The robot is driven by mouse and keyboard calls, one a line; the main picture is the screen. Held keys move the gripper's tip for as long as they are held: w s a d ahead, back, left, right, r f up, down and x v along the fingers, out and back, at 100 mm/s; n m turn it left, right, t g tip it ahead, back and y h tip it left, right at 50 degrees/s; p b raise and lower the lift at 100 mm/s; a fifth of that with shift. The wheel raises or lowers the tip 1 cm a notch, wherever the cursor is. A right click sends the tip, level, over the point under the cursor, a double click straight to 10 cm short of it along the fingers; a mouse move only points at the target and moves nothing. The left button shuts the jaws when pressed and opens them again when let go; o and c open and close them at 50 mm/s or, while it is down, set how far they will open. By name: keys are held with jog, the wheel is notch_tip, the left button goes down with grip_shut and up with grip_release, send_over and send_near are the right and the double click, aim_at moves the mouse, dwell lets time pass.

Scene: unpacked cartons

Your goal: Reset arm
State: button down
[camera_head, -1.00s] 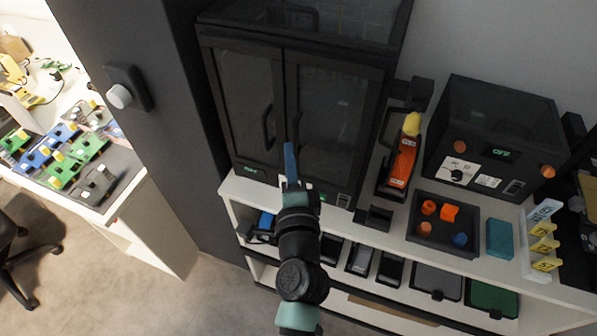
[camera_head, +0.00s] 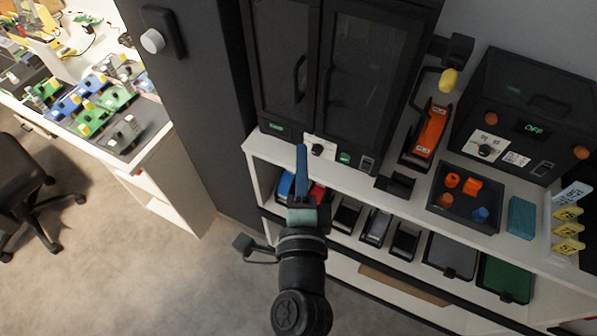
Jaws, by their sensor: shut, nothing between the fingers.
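My arm comes up from the bottom middle of the head view. My gripper (camera_head: 302,165) is at its end, its blue fingers together and pointing up the picture. It shows in front of the white shelf unit (camera_head: 362,172), near the lower edge of the black two-door cabinet (camera_head: 362,90). Nothing shows held between the fingers. I cannot tell how far the fingertips are from the shelf.
A black tray (camera_head: 442,207) with orange and blue pieces, an orange device (camera_head: 430,132) and a dark box oven (camera_head: 530,95) stand on the shelf top at right. A workbench (camera_head: 165,135) and an office chair (camera_head: 30,185) are at left. Floor (camera_head: 160,270) between is clear.

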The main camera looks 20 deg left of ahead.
jog(key=w+d+r+n+t, duration=0.2)
jog(key=r+n, duration=0.3)
jog(key=r, duration=0.6)
jog(key=w+d+r+n+t, duration=0.1)
jog(key=d+r+n+t, duration=0.2)
jog(key=r, duration=0.8)
jog(key=s+d+r+n+t+h, duration=0.1)
jog(key=s+d+r+t+h, duration=0.1)
jog(key=r, duration=0.6)
jog(key=s+d+r+n+t+h, duration=0.2)
jog(key=s+d+r, duration=0.1)
jog(key=r, duration=0.5)
jog(key=s+d+r+n+t+h, duration=0.1)
jog(key=s+d+r+n+h, duration=0.1)
jog(key=r, duration=0.6)
jog(key=shift+s+d+t+h, duration=0.4)
jog(key=shift+s+d+h, duration=0.05)
jog(key=shift+d+h, duration=0.1)
jog(key=shift+r, duration=0.1)
